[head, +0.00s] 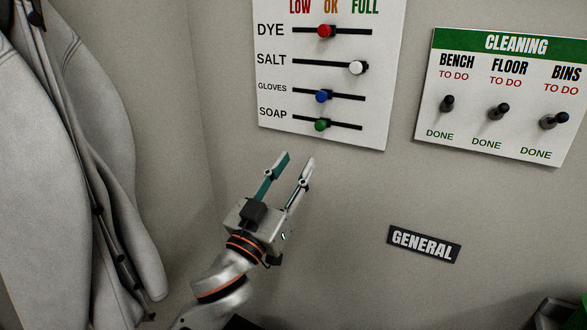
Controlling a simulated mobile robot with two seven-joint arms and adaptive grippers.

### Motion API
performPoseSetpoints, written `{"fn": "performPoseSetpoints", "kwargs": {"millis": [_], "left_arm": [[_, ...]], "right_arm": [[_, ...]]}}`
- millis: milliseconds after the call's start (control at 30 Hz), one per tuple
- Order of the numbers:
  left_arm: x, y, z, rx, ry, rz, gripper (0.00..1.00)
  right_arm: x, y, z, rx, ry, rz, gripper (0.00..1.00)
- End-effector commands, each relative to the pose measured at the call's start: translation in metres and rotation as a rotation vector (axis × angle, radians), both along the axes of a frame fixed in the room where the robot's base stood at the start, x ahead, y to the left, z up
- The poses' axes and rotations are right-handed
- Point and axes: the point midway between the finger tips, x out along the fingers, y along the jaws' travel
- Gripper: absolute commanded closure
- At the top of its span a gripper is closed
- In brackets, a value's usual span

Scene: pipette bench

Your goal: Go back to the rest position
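My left gripper (297,158) is raised in front of the wall, just below the supply board (270,60) with its sliders. Its two fingers point up and stand apart, with nothing between them. It looks apart from the green soap slider knob (321,125), though the depth gap is hard to tell. My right gripper is not in this view.
The board also has red (324,31), white (357,68) and blue (322,96) knobs. A cleaning board (435,75) with three toggle switches hangs at the right. A GENERAL sign (424,244) is below it. Pale coats (50,150) hang at the left.

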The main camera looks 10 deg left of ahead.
Motion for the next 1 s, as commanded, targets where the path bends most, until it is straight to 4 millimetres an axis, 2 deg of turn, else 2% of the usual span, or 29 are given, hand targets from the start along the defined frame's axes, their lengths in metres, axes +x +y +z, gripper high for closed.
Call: {"fn": "performPoseSetpoints", "kwargs": {"millis": [167, 267, 367, 467, 500, 667, 800, 867, 1000], "left_arm": [[0.000, 0.001, -0.005, 0.002, 0.009, 0.002, 0.67], [0.001, 0.004, -0.026, 0.014, 0.047, 0.009, 0.67], [-0.001, 0.010, -0.067, 0.040, 0.116, 0.025, 0.67], [-0.009, 0.018, -0.119, 0.076, 0.205, 0.041, 0.67], [-0.013, 0.022, -0.140, 0.091, 0.241, 0.046, 0.67], [-0.040, 0.036, -0.222, 0.151, 0.382, 0.063, 0.67], [-0.073, 0.048, -0.290, 0.206, 0.502, 0.070, 0.67], [-0.090, 0.054, -0.317, 0.228, 0.552, 0.072, 0.67], [-0.136, 0.067, -0.378, 0.281, 0.670, 0.071, 0.67]], "right_arm": [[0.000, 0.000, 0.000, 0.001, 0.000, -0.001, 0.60], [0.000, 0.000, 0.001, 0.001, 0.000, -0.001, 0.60], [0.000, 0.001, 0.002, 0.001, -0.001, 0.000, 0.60], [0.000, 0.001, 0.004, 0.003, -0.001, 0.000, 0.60], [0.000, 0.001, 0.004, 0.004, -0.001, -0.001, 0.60], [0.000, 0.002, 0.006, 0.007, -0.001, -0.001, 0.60], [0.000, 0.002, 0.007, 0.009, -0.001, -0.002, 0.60], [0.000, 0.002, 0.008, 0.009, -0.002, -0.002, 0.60], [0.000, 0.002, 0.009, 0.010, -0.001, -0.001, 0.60]]}}
